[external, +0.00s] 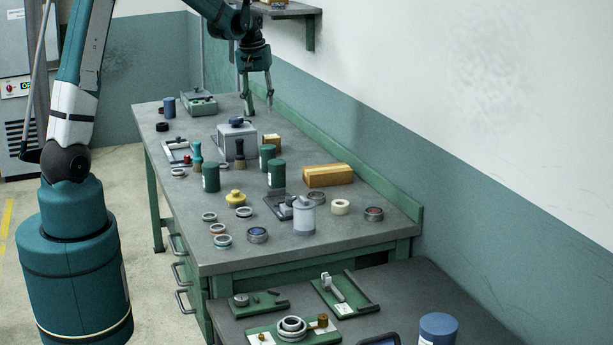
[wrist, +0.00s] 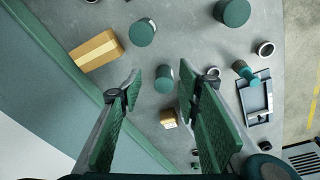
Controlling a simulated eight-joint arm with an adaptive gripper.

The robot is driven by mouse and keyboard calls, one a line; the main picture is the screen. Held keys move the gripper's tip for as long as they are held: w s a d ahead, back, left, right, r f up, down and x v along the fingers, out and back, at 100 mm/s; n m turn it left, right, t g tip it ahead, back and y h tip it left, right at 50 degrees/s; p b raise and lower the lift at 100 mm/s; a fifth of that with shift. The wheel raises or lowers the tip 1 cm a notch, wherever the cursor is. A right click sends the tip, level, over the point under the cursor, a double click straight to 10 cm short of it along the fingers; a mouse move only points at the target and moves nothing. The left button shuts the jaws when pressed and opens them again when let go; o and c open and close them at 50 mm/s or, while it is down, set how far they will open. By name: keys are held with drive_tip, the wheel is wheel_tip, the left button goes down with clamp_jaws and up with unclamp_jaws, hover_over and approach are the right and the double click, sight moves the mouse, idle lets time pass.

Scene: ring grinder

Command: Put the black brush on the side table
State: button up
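The black brush (external: 240,153) stands upright on the workbench (external: 310,255), in front of a grey box with a dark knob (external: 236,137). In the wrist view I cannot pick the brush out for sure; my right finger covers much of that area. The side table (external: 425,285) is the lower grey surface at the front right. My gripper (external: 258,103) hangs fingers down above the far part of the bench, beyond the brush and toward the wall. Its two fingers are spread with nothing between them, and it also shows open in the wrist view (wrist: 162,80).
Green canisters (external: 211,178) (external: 277,175) and a teal-handled brush (external: 197,155) stand near the black brush. A cardboard box (external: 328,176) lies along the wall side.

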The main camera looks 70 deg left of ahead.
sight(239, 140)
drive_tip(key=a+f+n, duration=0.1)
drive_tip(key=a+f, duration=0.2)
drive_tip(key=a, duration=0.2)
drive_tip(key=s+a+f+n+g, duration=0.1)
drive_tip(key=a+f, duration=0.3)
drive_tip(key=a, duration=0.2)
drive_tip(key=s+a+f+n+p, duration=0.1)
drive_tip(key=a+f, duration=0.3)
drive_tip(key=a, duration=0.1)
drive_tip(key=shift+a+f+n+h, duration=0.2)
drive_tip(key=shift+a+n+h, duration=0.1)
drive_tip(key=shift+h, duration=0.1)
drive_tip(key=shift+s+a+f, duration=0.1)
drive_tip(key=shift+a+f, duration=0.2)
drive_tip(key=shift+a, duration=0.1)
drive_tip(key=shift+f, duration=0.15)
drive_tip(key=shift+f, duration=1.2)
drive_tip(key=shift+s+f+p, duration=0.2)
drive_tip(key=shift+f+p, duration=0.5)
drive_tip(key=shift+f, duration=1.9)
drive_tip(key=shift+c, duration=0.4)
